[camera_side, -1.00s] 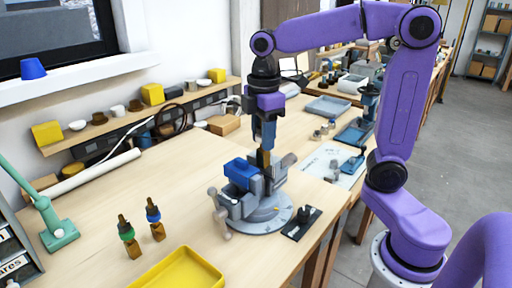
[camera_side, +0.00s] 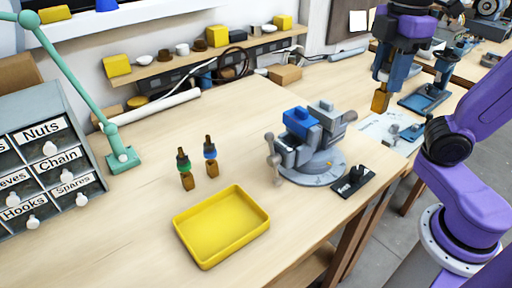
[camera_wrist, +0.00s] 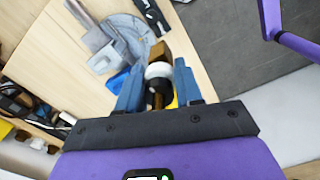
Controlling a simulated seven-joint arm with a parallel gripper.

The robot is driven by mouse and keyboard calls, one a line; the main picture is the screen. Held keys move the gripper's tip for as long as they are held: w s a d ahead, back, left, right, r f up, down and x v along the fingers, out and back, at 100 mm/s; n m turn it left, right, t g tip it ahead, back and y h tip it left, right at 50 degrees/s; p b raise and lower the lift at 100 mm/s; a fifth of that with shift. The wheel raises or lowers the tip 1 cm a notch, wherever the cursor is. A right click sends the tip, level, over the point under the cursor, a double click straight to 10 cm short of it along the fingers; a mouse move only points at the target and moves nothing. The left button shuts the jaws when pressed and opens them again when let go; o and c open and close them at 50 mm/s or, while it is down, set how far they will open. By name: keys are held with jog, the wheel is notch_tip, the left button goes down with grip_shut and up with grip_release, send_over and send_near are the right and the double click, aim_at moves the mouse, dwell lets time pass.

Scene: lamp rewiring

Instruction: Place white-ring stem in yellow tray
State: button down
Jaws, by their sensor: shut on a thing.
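My gripper (camera_side: 383,78) is raised at the right of the side view, shut on a stem. The stem's brass-coloured end (camera_side: 381,101) hangs below the fingers. In the wrist view the stem's white ring (camera_wrist: 158,70) shows between the blue fingers of my gripper (camera_wrist: 157,76), with a dark part nearer me. The yellow tray (camera_side: 221,226) lies empty on the bench at the front, well left of my gripper. Two other stems, one with a green ring (camera_side: 184,165) and one with a blue ring (camera_side: 210,155), stand upright behind the tray.
A grey vise with blue jaws (camera_side: 300,122) stands between tray and gripper, with a black knobbed plate (camera_side: 353,181) beside it. A green lamp arm (camera_side: 122,158) and labelled drawers (camera_side: 50,160) stand at left. Bench around the tray is clear.

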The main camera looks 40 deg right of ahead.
jog(key=a+f+n, duration=0.4)
jog(key=a+f, duration=0.1)
jog(key=a, duration=0.6)
jog(key=a+f+n, duration=0.4)
jog(key=a+n, duration=0.1)
jog(key=a, duration=0.6)
jog(key=shift+w+a+f, duration=1.55)
jog(key=shift+w+f, duration=0.2)
jog(key=shift+f, duration=0.45)
jog(key=shift+w+a+f, duration=1.55)
jog(key=shift+w+f, duration=0.15)
jog(key=shift+f, duration=0.45)
jog(key=shift+w+a+f, duration=1.55)
jog(key=shift+w+f, duration=0.2)
jog(key=shift+f, duration=0.45)
jog(key=shift+f, duration=0.1)
jog(key=c, duration=0.7)
grip_release()
jog(key=shift+c, duration=0.2)
